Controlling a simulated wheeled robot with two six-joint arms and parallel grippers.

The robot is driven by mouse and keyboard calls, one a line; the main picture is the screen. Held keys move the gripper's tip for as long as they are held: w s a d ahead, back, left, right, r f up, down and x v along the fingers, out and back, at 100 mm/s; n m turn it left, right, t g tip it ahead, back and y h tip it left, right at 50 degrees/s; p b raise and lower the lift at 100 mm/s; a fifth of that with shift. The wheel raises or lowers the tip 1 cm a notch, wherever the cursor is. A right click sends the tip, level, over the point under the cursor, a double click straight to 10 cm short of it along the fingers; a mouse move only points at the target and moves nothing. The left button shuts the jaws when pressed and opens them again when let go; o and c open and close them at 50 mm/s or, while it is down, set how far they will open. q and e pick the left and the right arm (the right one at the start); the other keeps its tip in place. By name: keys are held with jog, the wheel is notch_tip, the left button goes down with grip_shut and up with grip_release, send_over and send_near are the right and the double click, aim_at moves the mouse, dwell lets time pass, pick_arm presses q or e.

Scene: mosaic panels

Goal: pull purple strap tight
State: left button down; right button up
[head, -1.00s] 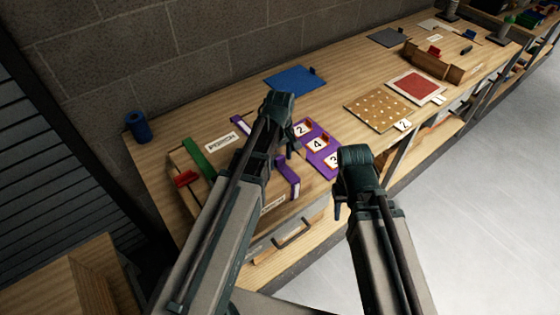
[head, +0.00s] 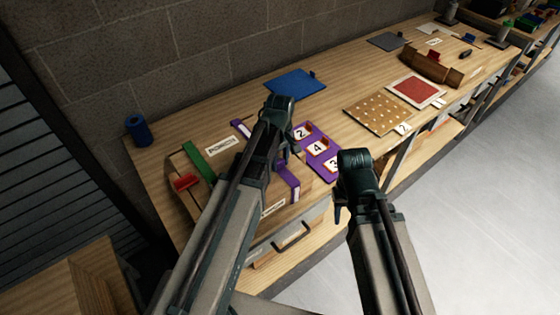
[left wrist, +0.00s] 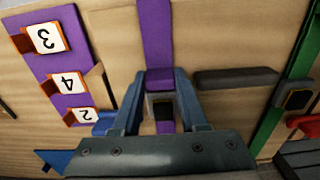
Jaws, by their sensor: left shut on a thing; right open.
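The purple strap (head: 288,178) runs across a wooden box on the bench, partly hidden behind my left arm. Its far part (head: 241,128) shows left of that arm. In the left wrist view the strap (left wrist: 155,40) runs down between the fingers of my left gripper (left wrist: 160,110), where a small dark-centred buckle (left wrist: 162,110) sits. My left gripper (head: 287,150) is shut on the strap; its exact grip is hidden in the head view. My right gripper (head: 339,208) is open and empty, in front of the bench edge, right of the box.
A green strap (head: 197,160) and red piece (head: 186,181) are at the box's left. A purple panel with number cards (head: 325,163) lies right of the box. A blue mat (head: 295,82), a dotted board (head: 375,110) and a red panel (head: 415,90) lie further along the bench.

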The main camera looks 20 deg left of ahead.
aim_at(295, 183)
dwell(0.8)
pick_arm(q)
jog(key=shift+s+d, duration=0.25)
jog(key=shift+d, duration=0.05)
jog(key=s+d, duration=0.4)
jog(key=d, duration=0.1)
jog(key=shift+s+d, duration=0.15)
jog(key=shift+d, duration=0.15)
jog(key=shift+a, duration=0.15)
jog(key=c, duration=0.8)
grip_release()
jog(key=shift+c, duration=0.2)
jog(key=o, duration=0.4)
pick_arm(e)
jog(key=shift+s+d, duration=0.6)
jog(key=shift+d, duration=0.15)
